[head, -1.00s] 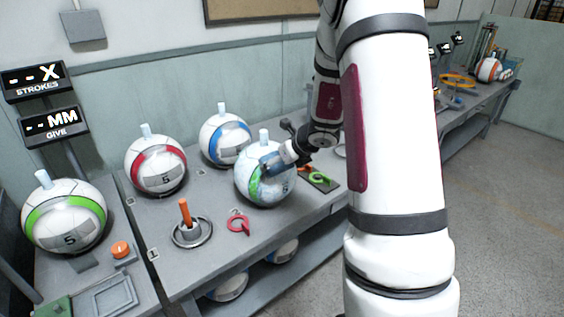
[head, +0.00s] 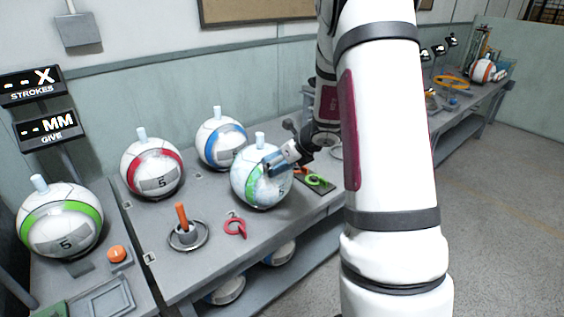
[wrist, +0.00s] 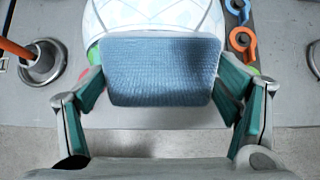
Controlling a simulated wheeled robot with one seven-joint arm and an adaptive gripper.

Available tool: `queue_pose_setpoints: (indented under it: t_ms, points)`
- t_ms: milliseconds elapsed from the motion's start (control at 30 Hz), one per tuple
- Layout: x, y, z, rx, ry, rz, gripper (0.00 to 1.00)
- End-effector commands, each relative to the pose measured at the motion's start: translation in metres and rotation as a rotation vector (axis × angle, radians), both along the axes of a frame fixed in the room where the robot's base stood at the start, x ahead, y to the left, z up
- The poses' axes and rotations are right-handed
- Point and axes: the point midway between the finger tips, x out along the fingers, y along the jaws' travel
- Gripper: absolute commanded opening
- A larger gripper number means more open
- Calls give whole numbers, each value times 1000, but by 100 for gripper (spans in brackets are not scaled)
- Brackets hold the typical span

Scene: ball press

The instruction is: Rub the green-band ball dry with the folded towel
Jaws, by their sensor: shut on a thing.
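A white ball with a green band (head: 250,190) sits on the middle of the bench; its surface has a pale bluish sheen in patches. My gripper (head: 277,160) is at its upper right side, shut on the folded blue towel (head: 270,166). In the wrist view the towel (wrist: 160,72) spans between the two green-padded fingers of my gripper (wrist: 160,88), and the ball (wrist: 150,18) shows just beyond it. The towel appears to lie against the ball; the exact contact is hidden. A second green-band ball (head: 60,240) sits at the far left.
A red-band ball (head: 153,183) and a blue-band ball (head: 220,155) stand behind and left. An orange-handled tool stands in a round holder (head: 187,237), near a red hook-shaped piece (head: 235,228). A green piece (head: 314,181) lies right of the ball. Displays (head: 50,127) stand left.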

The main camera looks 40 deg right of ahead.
Motion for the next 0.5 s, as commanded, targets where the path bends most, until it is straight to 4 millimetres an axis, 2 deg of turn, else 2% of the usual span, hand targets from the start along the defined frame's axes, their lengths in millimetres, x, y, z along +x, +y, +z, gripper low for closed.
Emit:
queue_pose_setpoints:
  t_ms: [300, 500]
  points:
    - [0, 19, -1, 1, 0, 2, 55]
    - [-1, 24, -1, 1, 0, 1, 55]
